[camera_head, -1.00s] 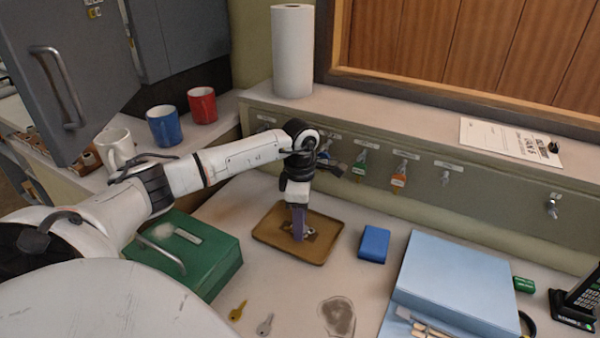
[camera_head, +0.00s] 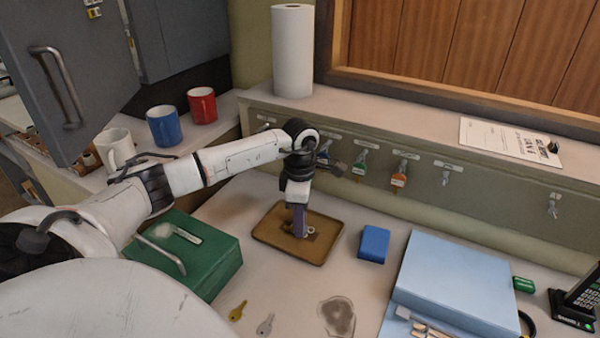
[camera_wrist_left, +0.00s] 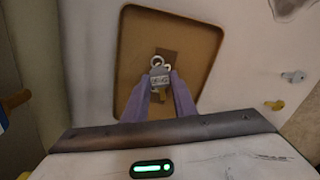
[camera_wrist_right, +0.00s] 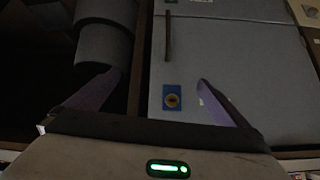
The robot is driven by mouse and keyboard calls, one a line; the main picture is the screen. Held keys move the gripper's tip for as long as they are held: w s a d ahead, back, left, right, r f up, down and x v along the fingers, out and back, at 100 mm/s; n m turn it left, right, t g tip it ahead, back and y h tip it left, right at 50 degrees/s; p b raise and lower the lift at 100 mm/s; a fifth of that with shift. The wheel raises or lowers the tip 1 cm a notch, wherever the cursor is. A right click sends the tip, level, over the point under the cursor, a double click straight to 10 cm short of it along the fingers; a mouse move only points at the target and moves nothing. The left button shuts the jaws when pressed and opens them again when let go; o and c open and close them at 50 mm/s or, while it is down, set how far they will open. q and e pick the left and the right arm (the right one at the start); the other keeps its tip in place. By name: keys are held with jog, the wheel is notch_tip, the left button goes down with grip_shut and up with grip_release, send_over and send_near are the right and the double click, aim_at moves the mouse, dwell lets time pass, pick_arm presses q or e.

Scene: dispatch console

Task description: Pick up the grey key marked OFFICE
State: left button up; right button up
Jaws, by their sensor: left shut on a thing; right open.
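My left gripper (camera_head: 300,234) points straight down over the brown tray (camera_head: 270,247). In the left wrist view its purple fingers (camera_wrist_left: 158,84) are shut on a small grey key (camera_wrist_left: 159,76) with dark marking on its head, too small to read. A metal ring (camera_wrist_left: 157,62) shows just beyond the fingertips. The fingers hide part of the key, and I cannot tell whether it touches the tray (camera_wrist_left: 131,50). My right gripper (camera_wrist_right: 152,80) is open and empty, in front of grey cabinet fronts in the right wrist view; it is not in the head view.
A green box (camera_head: 215,265) stands left of the tray and a blue block (camera_head: 374,244) right of it. A brass key (camera_head: 237,311) and another grey key (camera_head: 265,325) lie in front. Tagged keys hang on the rail (camera_head: 480,195) behind. A light-blue binder (camera_head: 450,275) lies right.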

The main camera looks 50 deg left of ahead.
pick_arm(q)
jog(key=shift+r+p, duration=1.65)
jog(key=shift+r, duration=0.8)
